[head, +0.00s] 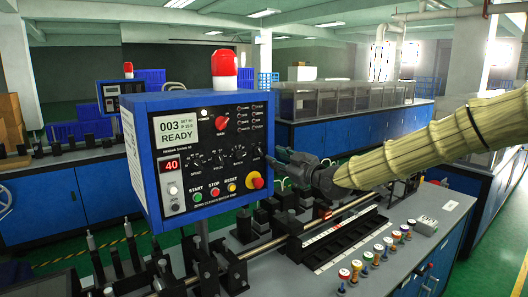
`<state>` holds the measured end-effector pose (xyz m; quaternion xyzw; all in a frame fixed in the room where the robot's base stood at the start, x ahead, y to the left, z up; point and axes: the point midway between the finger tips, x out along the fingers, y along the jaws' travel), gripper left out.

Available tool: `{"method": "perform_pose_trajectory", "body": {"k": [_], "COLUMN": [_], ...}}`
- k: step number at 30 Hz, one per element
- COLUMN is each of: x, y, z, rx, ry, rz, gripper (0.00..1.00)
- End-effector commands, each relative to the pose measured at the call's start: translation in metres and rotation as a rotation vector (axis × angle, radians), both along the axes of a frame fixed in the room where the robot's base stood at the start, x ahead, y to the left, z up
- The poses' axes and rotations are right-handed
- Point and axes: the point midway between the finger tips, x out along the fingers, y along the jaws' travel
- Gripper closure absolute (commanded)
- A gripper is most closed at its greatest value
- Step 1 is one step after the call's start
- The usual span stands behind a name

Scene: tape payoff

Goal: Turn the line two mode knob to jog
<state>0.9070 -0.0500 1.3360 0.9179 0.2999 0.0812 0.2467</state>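The near blue control box (146,165) faces me with a display reading "003 READY". A red knob (221,123) sits on its upper panel beside columns of small labels. The labels are too small to read, so I cannot tell the knob's setting or whether it is the line two knob. My gripper (279,169) is at the right of the box, apart from the knob, pointing left. Its fingers look spread with nothing between them. A second, similar blue box (111,97) stands farther back at the left; its controls are too small to make out.
The near panel also has small black dials, coloured buttons (214,192) and a red-yellow stop button (257,183). A red beacon (224,64) tops the box. Below are a metal rail, black fixtures and several coloured-cap bottles (367,258) on the grey bench (420,225).

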Motion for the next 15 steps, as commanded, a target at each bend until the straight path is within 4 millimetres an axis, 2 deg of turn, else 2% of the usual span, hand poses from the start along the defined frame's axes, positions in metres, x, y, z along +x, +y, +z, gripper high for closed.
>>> {"method": "perform_pose_trajectory", "body": {"k": [15], "x": [0.055], "y": [0.039], "z": [0.001], "rx": [0.001], "ry": [0.002], "rz": [-0.002], "gripper": [0.68]}}
